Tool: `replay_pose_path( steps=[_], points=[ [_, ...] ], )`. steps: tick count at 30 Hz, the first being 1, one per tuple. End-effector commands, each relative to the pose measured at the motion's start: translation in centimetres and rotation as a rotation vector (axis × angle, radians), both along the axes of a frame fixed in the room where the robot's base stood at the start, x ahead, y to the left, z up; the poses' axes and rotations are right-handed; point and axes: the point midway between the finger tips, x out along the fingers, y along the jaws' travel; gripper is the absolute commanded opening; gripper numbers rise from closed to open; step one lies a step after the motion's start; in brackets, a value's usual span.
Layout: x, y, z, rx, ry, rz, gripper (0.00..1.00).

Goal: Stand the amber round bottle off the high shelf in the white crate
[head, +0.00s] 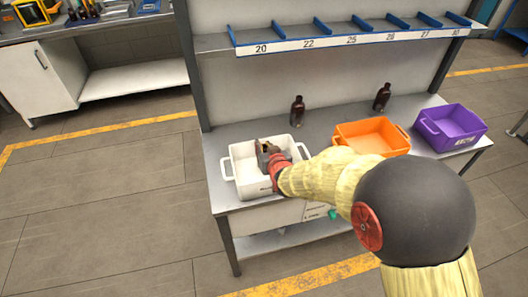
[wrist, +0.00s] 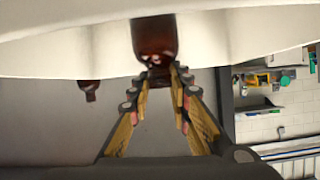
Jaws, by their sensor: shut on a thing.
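The white crate (head: 239,173) stands on the left end of the bench top, and its pale wall also fills the top of the wrist view (wrist: 60,40). My gripper (head: 265,150) reaches down into the crate. In the wrist view my gripper (wrist: 160,78) is shut on the neck end of an amber bottle (wrist: 153,38). The bottle's body shows against the crate's pale inside. In the head view the held bottle is hidden by my gripper. I cannot tell whether its base touches the crate floor. The high shelf (head: 215,43) is above the bench and shows no bottle.
Two dark amber bottles stand on the bench, one behind the white crate (head: 297,111) and one farther right (head: 382,97). An orange crate (head: 372,138) and a purple crate (head: 453,127) stand to the right. Blue dividers (head: 320,26) line the high shelf.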

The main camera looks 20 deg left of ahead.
Motion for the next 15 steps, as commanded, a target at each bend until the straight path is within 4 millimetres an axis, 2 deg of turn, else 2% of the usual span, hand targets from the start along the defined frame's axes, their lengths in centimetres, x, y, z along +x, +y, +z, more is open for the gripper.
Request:
replay_pose_path(
  steps=[1, 3, 14, 15],
  points=[
    [-0.02, -0.04, -1.06, -0.001, 0.002, 0.000, 0.00],
    [-0.02, -0.04, -1.66, 0.000, 0.000, 0.000, 0.00],
    [-0.03, -0.05, -1.95, 0.000, 0.000, 0.000, 0.00],
    [-0.04, -0.06, -1.94, -0.001, 0.001, 0.000, 0.21]
  ],
)
